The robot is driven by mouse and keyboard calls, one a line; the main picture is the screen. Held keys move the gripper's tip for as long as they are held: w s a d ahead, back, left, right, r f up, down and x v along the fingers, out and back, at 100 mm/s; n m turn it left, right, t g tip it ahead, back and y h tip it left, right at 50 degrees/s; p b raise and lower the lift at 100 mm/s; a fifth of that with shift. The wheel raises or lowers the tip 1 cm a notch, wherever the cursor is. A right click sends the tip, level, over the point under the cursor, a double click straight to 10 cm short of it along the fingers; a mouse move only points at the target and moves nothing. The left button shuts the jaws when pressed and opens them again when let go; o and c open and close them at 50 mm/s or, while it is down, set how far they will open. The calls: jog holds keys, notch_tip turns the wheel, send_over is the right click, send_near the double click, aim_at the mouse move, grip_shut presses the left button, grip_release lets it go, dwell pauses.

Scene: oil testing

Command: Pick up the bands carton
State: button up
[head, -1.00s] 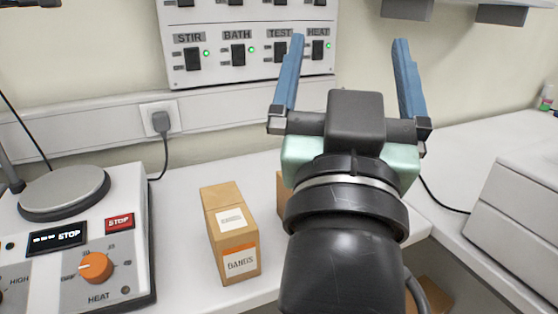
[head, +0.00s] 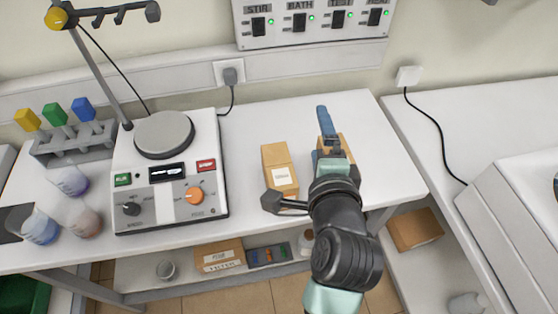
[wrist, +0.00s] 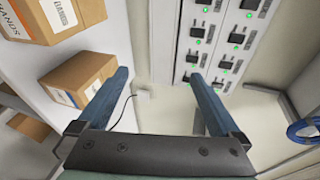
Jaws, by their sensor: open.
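The bands carton (head: 270,157) is a tan box with a white label, standing on the white bench left of my gripper in the head view. Its lower front is partly hidden by a dark part of my wrist.
A hotplate (head: 170,200) with a stand is left of the carton, with a rack (head: 70,145) and flasks farther left. The switch panel (head: 320,40) is on the wall behind. More boxes (head: 218,256) lie on the lower shelf. The bench behind the cartons is clear.

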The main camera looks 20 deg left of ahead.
jog(key=s+a+f+m+g+y, duration=0.1)
jog(key=s+f+m, duration=0.2)
jog(key=f+m, duration=0.3)
jog(key=m+g+y, duration=0.1)
jog(key=m, duration=0.8)
send_near(279, 170)
jog(key=shift+m, duration=0.3)
jog(key=w+a+f, duration=0.2)
jog(key=w+f, duration=0.1)
jog(key=w+a+f, duration=0.1)
jog(key=shift+w+f, duration=0.15)
jog(key=shift+w, duration=0.15)
jog(key=shift+p+x, duration=0.3)
jog(key=shift+x, duration=2.5)
jog(key=shift+c, duration=0.2)
jog(key=shift+r, duration=0.25)
jog(key=c, duration=1.3)
